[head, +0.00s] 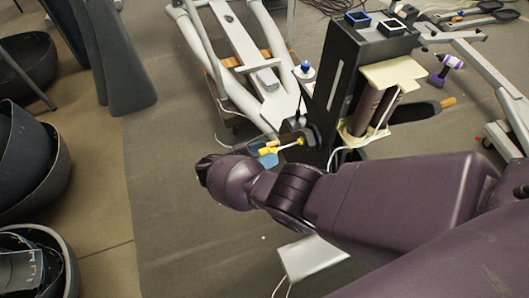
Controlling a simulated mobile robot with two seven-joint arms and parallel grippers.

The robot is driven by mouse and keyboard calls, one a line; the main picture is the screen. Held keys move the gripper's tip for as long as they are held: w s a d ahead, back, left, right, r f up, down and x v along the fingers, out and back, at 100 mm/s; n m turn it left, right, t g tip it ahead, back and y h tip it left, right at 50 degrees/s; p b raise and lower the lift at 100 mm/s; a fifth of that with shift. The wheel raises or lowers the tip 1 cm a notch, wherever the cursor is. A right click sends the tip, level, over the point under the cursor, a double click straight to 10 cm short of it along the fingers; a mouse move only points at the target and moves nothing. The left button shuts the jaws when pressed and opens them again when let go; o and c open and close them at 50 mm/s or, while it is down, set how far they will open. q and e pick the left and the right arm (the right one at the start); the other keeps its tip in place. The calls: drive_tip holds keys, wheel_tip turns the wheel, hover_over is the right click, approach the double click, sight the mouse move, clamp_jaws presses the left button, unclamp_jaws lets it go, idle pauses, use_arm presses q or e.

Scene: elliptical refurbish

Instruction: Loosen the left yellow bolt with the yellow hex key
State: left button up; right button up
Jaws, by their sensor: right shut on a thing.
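My right arm comes in from the right, and its purple wrist covers much of my right gripper (258,153). The gripper is shut on the yellow hex key (286,146); the fingers are mostly hidden. The key's yellow length points right toward a dark round hub (312,135) low on the black column (340,82). I cannot tell whether its tip is seated in a bolt. The left yellow bolt cannot be made out at this size. My left gripper is not in view.
The elliptical's pale frame (240,45) stands behind the hub. A blue-topped knob (305,69) sits near the column. A purple drill (444,68) and other tools lie at the upper right. Dark round bins (30,160) line the left. Grey floor between is clear.

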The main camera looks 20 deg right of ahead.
drive_tip(key=n, duration=0.3)
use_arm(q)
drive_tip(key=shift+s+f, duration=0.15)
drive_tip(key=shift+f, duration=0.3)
use_arm(e)
drive_tip(key=shift+a, duration=1.5)
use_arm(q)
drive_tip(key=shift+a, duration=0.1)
